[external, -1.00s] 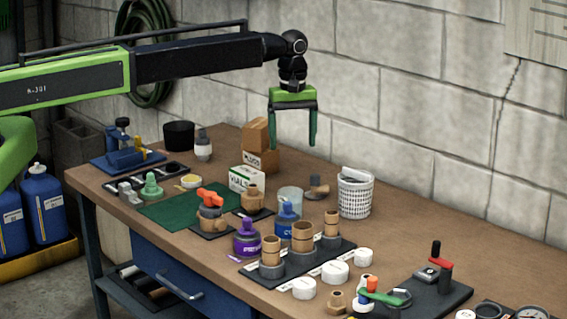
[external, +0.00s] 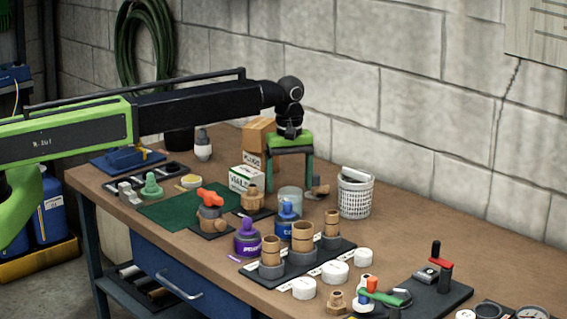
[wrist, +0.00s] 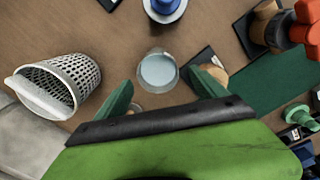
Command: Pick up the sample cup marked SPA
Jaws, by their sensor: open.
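A clear cup with pale bluish contents (external: 290,200) stands upright on the bench behind the blue bottle. It also shows in the wrist view (wrist: 158,71); no SPA marking is readable on it. My gripper (external: 289,184) is open and empty, pointing down above and slightly behind the cup. In the wrist view my gripper (wrist: 160,86) has its two green fingers spread, with the cup lined up between and beyond the tips. The cup's lower front is partly hidden by the blue bottle in the external view.
A white perforated basket (external: 355,196) stands to the right. A blue bottle (external: 287,222) is in front of the cup. A brass fitting (wrist: 208,74) lies near the right finger in the wrist view. Cardboard boxes (external: 258,135) stand left, by the wall.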

